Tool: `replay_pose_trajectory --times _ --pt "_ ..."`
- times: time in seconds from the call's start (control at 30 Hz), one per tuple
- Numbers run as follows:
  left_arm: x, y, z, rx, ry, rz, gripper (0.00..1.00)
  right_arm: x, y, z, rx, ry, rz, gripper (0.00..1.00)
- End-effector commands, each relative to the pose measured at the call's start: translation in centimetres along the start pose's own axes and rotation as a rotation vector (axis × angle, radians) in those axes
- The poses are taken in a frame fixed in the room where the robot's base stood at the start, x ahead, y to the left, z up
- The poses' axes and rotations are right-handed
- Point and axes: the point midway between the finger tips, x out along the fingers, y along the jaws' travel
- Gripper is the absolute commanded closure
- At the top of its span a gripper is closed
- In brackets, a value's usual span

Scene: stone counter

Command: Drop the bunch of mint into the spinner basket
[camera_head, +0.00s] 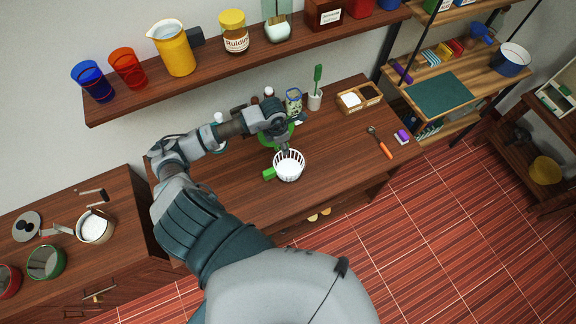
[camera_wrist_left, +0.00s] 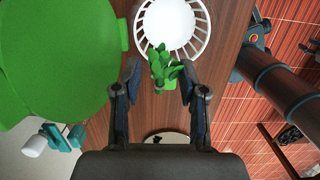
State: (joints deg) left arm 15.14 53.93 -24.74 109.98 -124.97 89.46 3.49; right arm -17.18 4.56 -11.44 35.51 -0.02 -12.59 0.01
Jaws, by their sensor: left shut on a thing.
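The white slatted spinner basket (camera_head: 289,166) stands on the wooden counter; in the wrist view its pale floor (camera_wrist_left: 168,24) shows at the top. My left gripper (camera_head: 284,148) hangs just behind the basket in the head view. In the wrist view my left gripper (camera_wrist_left: 160,82) has the green leafy mint bunch (camera_wrist_left: 166,70) between its fingers, held close to the basket's near rim, partly overlapping it in the picture. I cannot make out the mint in the head view. My right gripper is not in view.
A large green round thing (camera_wrist_left: 55,55) is beside the basket, mostly hidden by my arm in the head view. A wooden box (camera_head: 359,97), an orange-handled tool (camera_head: 384,149) and a purple item (camera_head: 402,137) are to the right.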

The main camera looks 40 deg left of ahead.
Motion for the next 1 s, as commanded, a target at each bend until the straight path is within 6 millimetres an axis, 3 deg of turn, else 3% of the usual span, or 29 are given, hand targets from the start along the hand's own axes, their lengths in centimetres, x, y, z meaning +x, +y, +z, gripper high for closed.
replay_pose_trajectory --times 0.3,0.63,0.67,0.77,1.0 --pt "3.9 -0.3 -0.3 0.001 0.001 0.001 0.75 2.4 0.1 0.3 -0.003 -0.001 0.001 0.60" --pt "4.2 0.0 -0.5 0.003 -0.001 0.000 0.75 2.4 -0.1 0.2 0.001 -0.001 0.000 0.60" --pt "4.2 0.0 -0.5 0.003 -0.001 0.000 0.51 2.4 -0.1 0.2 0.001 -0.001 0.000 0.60" --pt "4.2 0.0 -0.5 0.003 -0.001 0.000 0.29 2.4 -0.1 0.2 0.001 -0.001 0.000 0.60" --pt "4.2 -0.1 -0.5 0.003 0.000 0.000 0.29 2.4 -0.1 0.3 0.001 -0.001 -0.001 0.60"
